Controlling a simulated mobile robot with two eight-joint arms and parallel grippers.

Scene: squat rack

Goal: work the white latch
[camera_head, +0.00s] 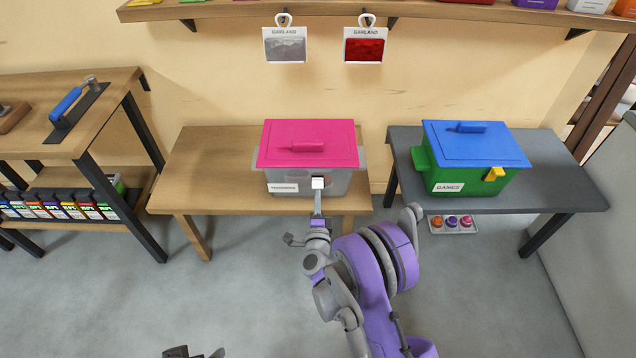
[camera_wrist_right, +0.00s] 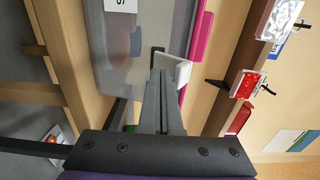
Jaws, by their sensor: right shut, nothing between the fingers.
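The white latch (camera_head: 318,182) is on the front of a clear grey bin (camera_head: 345,182) with a pink lid (camera_head: 308,143). My right gripper (camera_head: 318,196) is shut and empty, its tips at the latch. In the right wrist view the shut fingers (camera_wrist_right: 163,85) reach up to the white latch (camera_wrist_right: 178,68), overlapping its lower edge; I cannot tell if they touch. The lid lies on the bin. A dark piece at the bottom edge of the head view seems to be my left gripper (camera_head: 192,353), mostly cut off.
The bin stands on a wooden table (camera_head: 195,165). A green bin (camera_head: 455,180) with a blue lid and yellow latch (camera_head: 494,174) is on a grey table (camera_head: 560,190) to the right. A shelf (camera_head: 430,8) with two hanging garland packs runs above. The floor in front is mostly clear.

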